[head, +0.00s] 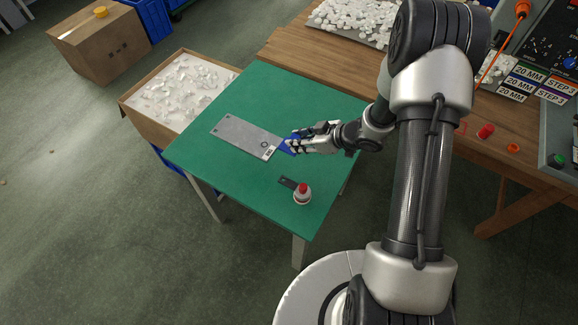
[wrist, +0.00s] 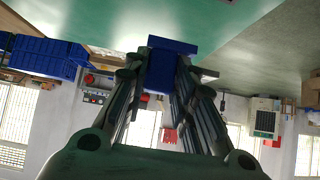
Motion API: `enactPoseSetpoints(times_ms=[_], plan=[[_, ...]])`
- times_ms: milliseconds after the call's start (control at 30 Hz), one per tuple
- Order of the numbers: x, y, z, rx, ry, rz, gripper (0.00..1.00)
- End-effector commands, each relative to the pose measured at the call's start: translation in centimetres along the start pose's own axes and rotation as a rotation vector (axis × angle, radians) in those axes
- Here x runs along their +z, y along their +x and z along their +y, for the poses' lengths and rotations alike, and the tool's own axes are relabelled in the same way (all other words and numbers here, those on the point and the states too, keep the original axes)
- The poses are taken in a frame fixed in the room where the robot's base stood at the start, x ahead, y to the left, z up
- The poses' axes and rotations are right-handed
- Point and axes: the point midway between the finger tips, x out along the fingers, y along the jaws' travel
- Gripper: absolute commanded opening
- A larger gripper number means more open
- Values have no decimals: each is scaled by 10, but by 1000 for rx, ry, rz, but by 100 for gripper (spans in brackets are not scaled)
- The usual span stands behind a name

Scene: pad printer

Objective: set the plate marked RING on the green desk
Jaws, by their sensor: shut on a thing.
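A long grey plate (head: 240,134) is over the middle of the green desk (head: 215,90). It has a small dark ring mark and a white label at its near right end; the label's lettering is too small to read. A blue grip block (head: 289,146) is at that end. My gripper (head: 296,145) is shut on the block, coming in from the right. In the wrist view the blue block (wrist: 172,46) is between the fingertips and the plate is hidden. The plate looks flat, on or just above the desktop; I cannot tell whether it touches.
A white pot with a red top (head: 303,194) and a small dark strip (head: 286,182) are near the desk's front corner. An open carton of white pieces (head: 180,88) adjoins the left side. A wooden bench (head: 300,55) stands behind. The desk's left part is clear.

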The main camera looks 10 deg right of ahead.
Motion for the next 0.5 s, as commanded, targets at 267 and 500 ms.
enactPoseSetpoints(times_ms=[267, 500], plan=[[58, 50, 0, -2, 0, 2, 0], [77, 67, 0, 1, -2, 2, 0]])
